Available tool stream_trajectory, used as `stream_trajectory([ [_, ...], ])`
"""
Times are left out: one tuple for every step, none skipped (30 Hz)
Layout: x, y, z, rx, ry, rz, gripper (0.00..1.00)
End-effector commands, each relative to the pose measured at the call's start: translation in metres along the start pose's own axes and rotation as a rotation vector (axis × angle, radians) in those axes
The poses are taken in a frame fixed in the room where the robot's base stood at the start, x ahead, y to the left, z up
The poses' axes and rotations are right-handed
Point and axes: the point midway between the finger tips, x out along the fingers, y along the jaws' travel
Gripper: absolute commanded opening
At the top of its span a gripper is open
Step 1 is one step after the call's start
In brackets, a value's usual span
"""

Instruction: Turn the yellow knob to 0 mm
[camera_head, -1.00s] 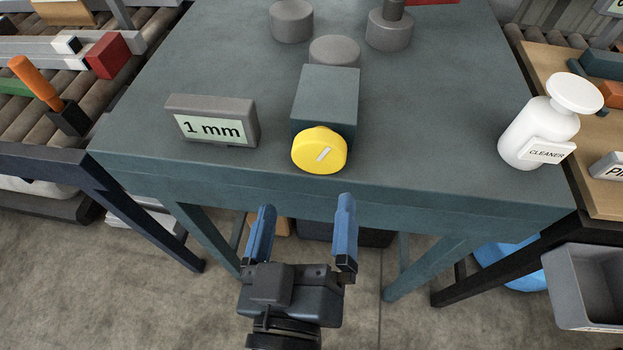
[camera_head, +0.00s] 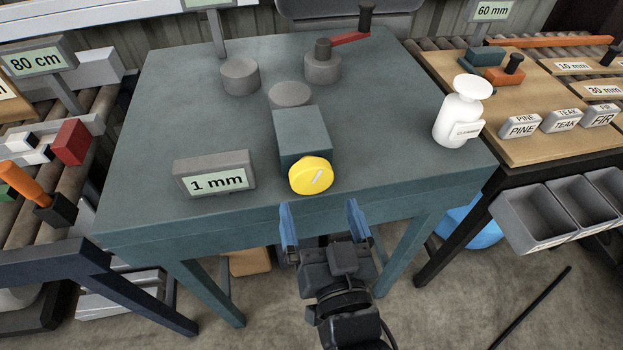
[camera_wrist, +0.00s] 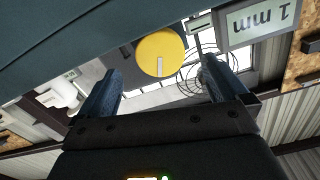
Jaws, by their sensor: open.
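The yellow knob (camera_head: 311,175) sits on the front face of a dark teal block (camera_head: 302,136) on the table. A white line on the knob slants up to the right in the head view. A grey display (camera_head: 215,175) left of it reads 1 mm. My gripper (camera_head: 325,222) is open and empty, just in front of and below the knob, not touching it. In the wrist view the yellow knob (camera_wrist: 160,54) shows beyond and between the two blue fingers, and the display (camera_wrist: 258,22) appears upside down at the upper right.
The teal table (camera_head: 400,170) carries grey cylinders behind the block and a white cleaner bottle (camera_head: 459,115) at right. A red-armed crank (camera_head: 350,38) stands at the back. Grey bins (camera_head: 532,215) hang at right.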

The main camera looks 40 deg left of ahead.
Motion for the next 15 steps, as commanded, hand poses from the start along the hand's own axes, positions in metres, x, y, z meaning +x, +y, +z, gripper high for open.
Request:
stream_trajectory([
  [0.004, 0.000, -0.001, 0.002, 0.002, 0.000, 1.00],
  [0.006, 0.000, -0.001, 0.003, 0.002, 0.000, 1.00],
  [0.011, 0.000, -0.001, 0.003, 0.002, -0.001, 1.00],
  [0.015, 0.000, -0.002, 0.002, 0.003, -0.001, 1.00],
  [0.019, 0.000, -0.002, 0.002, 0.002, -0.001, 1.00],
  [0.025, -0.001, -0.002, 0.002, 0.003, -0.001, 1.00],
  [0.030, -0.001, -0.002, 0.002, 0.002, -0.001, 1.00],
  [0.035, 0.000, -0.002, 0.002, 0.002, -0.001, 1.00],
  [0.041, -0.001, -0.002, 0.002, 0.003, -0.001, 1.00],
  [0.046, -0.001, -0.001, 0.002, 0.002, -0.001, 1.00],
  [0.050, -0.001, -0.002, 0.002, 0.003, -0.001, 1.00],
  [0.055, -0.001, -0.001, 0.002, 0.001, -0.001, 1.00],
  [0.059, -0.001, -0.001, 0.002, 0.002, -0.001, 1.00],
  [0.063, -0.001, -0.001, 0.002, 0.002, -0.001, 1.00],
  [0.066, 0.000, 0.000, 0.002, 0.001, 0.000, 1.00],
])
